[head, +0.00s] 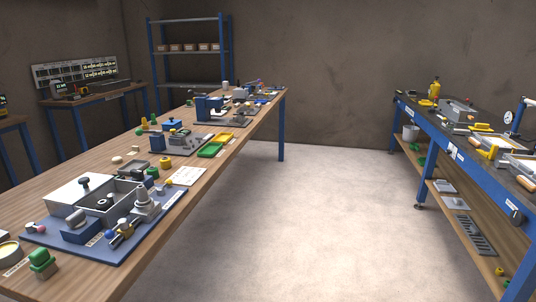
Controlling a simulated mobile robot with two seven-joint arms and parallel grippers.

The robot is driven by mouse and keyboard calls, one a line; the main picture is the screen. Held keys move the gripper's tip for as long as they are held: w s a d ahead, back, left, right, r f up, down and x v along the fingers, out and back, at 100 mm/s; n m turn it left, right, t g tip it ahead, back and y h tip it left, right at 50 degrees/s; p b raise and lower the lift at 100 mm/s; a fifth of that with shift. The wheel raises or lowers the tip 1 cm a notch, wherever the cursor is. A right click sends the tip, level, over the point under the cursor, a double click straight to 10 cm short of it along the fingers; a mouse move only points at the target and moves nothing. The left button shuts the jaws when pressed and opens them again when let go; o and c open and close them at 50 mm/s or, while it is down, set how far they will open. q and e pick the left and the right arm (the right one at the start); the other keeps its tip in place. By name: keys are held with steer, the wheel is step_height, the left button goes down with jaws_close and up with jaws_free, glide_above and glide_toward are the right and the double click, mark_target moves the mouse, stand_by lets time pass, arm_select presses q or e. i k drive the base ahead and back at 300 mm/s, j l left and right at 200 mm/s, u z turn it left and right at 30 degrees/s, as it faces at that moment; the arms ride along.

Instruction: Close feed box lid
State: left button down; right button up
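Neither of my grippers shows in the head view. On the long wooden table at left, a blue base plate (150,216) carries a machine assembly. On it stands a grey open-topped box (118,212) with a dark inside and a round dark part in it. A flat white panel (66,191) with a black knob (84,182) lies at the box's left; it may be the feed box lid, but I cannot tell for sure. A grey stepped cylinder (143,198) stands at the box's right side. A blue block with a grey knob (77,227) sits in front.
The wooden table (48,187) holds more stations, with green and yellow trays (211,150) further back. A green-knobbed part (41,260) is at its near edge. A blue-framed workbench (457,140) stands at right. The floor (290,215) between is clear.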

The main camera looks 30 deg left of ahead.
mark_target(70, 193)
steer(key=k+j+z, duration=0.15)
steer(key=z, duration=0.3)
steer(key=k+z, duration=0.15)
steer(key=z, duration=0.3)
steer(key=k+j+z, duration=0.1)
steer(key=z, duration=0.3)
steer(key=k+j+z, duration=0.1)
steer(key=k+z, duration=0.8)
steer(key=k, duration=0.8)
steer(key=k+j+u, duration=0.1)
steer(key=k+u, duration=0.35)
steer(key=k+j+u, duration=0.3)
steer(key=k+u, duration=0.2)
steer(key=k+j+u, duration=0.45)
steer(key=k, duration=0.1)
